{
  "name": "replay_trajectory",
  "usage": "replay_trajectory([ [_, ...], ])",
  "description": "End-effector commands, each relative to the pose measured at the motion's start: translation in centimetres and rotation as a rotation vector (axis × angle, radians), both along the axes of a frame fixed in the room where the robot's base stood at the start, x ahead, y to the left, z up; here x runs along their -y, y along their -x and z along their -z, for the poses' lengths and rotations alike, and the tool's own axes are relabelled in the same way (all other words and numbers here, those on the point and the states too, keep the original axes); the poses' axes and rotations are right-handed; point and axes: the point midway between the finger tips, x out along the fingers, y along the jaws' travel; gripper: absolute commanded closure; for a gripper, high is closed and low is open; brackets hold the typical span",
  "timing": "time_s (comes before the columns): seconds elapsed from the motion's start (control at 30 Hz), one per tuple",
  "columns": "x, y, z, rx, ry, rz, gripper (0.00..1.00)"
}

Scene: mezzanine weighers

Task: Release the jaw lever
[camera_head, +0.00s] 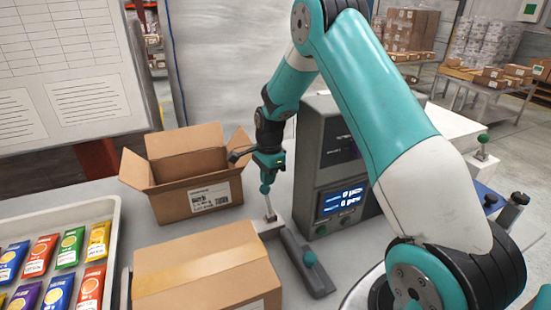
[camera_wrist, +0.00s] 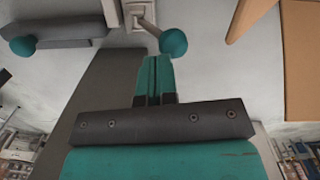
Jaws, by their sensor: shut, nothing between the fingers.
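A short metal lever with a teal ball knob (camera_head: 265,188) rises from a pale base block (camera_head: 267,227) beside the weigher. It also shows in the wrist view, with its knob (camera_wrist: 173,42) just beyond my fingertips. A second teal knob (camera_head: 309,258) sits on a dark grey bar (camera_head: 300,268) lying on the table. No label shows which is the jaw lever. My gripper (camera_head: 267,176) points down over the upright lever's knob. In the wrist view, its teal fingers (camera_wrist: 154,62) are together and empty. Whether they touch the knob is unclear.
The grey weigher (camera_head: 309,160) with a lit display stands right of the lever. An open carton (camera_head: 194,195) is on the left. A closed carton (camera_head: 208,265) is in front, near a tray (camera_head: 112,235) of colourful packets. Little table is free around the lever.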

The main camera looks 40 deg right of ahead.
Motion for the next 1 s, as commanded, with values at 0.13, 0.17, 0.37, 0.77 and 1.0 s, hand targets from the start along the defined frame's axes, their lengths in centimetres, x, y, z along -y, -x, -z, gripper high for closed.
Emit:
replay_trajectory([
  [0.13, 0.4, -0.1, -3.2, 0.006, 0.002, 0.004, 1.0],
  [0.17, 0.5, 0.0, -4.0, 0.005, 0.003, 0.004, 1.0],
  [0.37, 0.9, 0.0, -9.2, 0.003, 0.003, 0.006, 1.0],
  [0.77, 1.4, 0.1, -15.4, -0.004, 0.004, 0.008, 1.0],
  [1.0, 1.2, 0.2, -15.8, -0.005, 0.003, -0.001, 1.0],
])
